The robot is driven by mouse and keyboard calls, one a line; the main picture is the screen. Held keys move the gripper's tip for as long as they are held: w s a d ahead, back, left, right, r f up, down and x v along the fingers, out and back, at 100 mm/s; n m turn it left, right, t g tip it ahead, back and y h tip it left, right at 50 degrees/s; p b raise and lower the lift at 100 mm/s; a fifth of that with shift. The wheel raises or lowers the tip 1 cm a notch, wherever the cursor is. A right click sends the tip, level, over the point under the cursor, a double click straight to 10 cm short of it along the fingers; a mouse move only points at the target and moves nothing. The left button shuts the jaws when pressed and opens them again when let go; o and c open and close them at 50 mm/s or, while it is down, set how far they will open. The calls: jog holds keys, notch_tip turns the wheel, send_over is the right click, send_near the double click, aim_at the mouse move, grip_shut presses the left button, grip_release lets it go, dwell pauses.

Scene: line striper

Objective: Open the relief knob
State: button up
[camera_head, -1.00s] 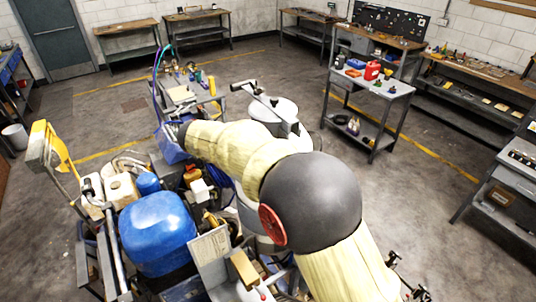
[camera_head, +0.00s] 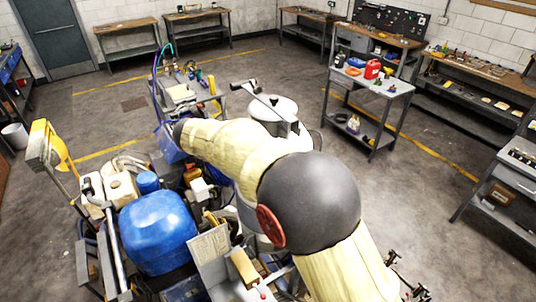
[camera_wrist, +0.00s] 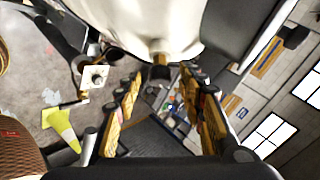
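The line striper (camera_head: 158,230), with a big blue cover, stands at the lower left in the head view, and my arm reaches across it. In the wrist view my gripper (camera_wrist: 161,82) has its two yellowish fingers apart, left and right. A small dark knob-like end on a brass stem (camera_wrist: 160,62) shows between and just beyond the fingertips, below a large pale rounded body (camera_wrist: 150,22). It may be the relief knob; I cannot tell for sure. No finger clearly touches it. My gripper is hidden behind my arm in the head view.
A pale square plate with a dark round centre (camera_wrist: 96,77) and a yellow-green cone-like piece (camera_wrist: 62,128) lie left in the wrist view. A grey cart (camera_head: 372,85) with bottles stands behind my arm in the head view. Open floor lies to the right.

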jog(key=v, duration=1.1)
jog(key=shift+f, duration=0.15)
